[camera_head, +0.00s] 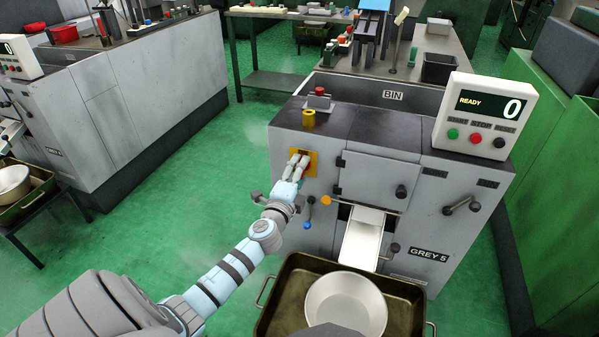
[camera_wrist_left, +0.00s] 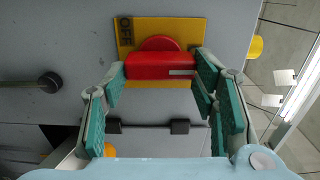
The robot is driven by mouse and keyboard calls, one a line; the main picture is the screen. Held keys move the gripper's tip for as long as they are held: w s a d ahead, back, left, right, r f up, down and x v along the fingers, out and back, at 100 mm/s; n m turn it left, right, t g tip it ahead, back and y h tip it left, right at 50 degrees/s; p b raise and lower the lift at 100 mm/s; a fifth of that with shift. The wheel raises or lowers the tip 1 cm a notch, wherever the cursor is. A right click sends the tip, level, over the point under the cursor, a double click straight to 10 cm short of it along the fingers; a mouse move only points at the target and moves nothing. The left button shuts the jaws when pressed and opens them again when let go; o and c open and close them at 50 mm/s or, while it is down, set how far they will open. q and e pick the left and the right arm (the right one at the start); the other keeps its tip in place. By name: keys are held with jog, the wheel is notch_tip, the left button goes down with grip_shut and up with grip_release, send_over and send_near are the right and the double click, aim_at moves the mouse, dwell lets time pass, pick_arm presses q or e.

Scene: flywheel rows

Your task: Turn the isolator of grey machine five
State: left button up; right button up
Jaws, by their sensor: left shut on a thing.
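Grey machine five (camera_head: 400,165) stands in the middle of the head view, with the plate "GREY 5" low on its front. Its isolator is a red handle (camera_wrist_left: 160,66) on a yellow plate (camera_wrist_left: 185,28) at the upper left of the machine's front. In the left wrist view the handle lies crosswise, a white mark at its right end, and "OFF" shows on the plate's left side. My left gripper (camera_head: 299,160) is at the isolator and mostly hides it in the head view. Its fingers are shut on the handle's two ends. My right gripper is out of view.
The display box (camera_head: 483,116) on top reads READY and 0. Small levers (camera_head: 308,213) stick out just below the isolator. A tray (camera_head: 281,308) with a round pan (camera_head: 346,303) stands in front of the machine. Green floor (camera_head: 190,220) is clear to the left.

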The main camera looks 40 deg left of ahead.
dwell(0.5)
pick_arm(q)
jog(key=o, duration=1.2)
jog(key=shift+c, duration=0.2)
jog(key=shift+s, duration=0.15)
jog(key=v, duration=1.1)
jog(key=shift+s+d, duration=0.2)
jog(key=shift+s, duration=0.15)
